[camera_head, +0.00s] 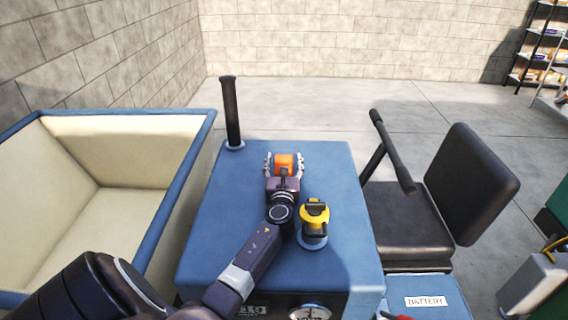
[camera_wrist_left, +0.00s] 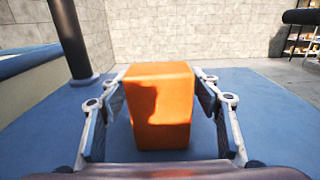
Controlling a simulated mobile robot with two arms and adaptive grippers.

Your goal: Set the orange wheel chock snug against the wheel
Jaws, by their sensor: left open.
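The orange wheel chock (camera_head: 285,161) is a blocky piece that appears to rest on the flat blue top (camera_head: 228,214) of a machine, near its far edge. In the left wrist view the chock (camera_wrist_left: 160,112) fills the middle, upright, with a shadow on its near face. My left gripper (camera_head: 284,158) has one finger on each side of the chock. Its fingers (camera_wrist_left: 159,82) are open, with narrow gaps to both sides of the chock. No wheel shows in either view. My right gripper does not show.
A black post (camera_head: 231,112) stands at the blue top's far left corner. A yellow and black fitting (camera_head: 314,222) stands right of my left arm. A blue-rimmed cream bin (camera_head: 128,124) lies left. A black seat (camera_head: 467,185) is right. Clear concrete floor (camera_head: 320,104) lies beyond.

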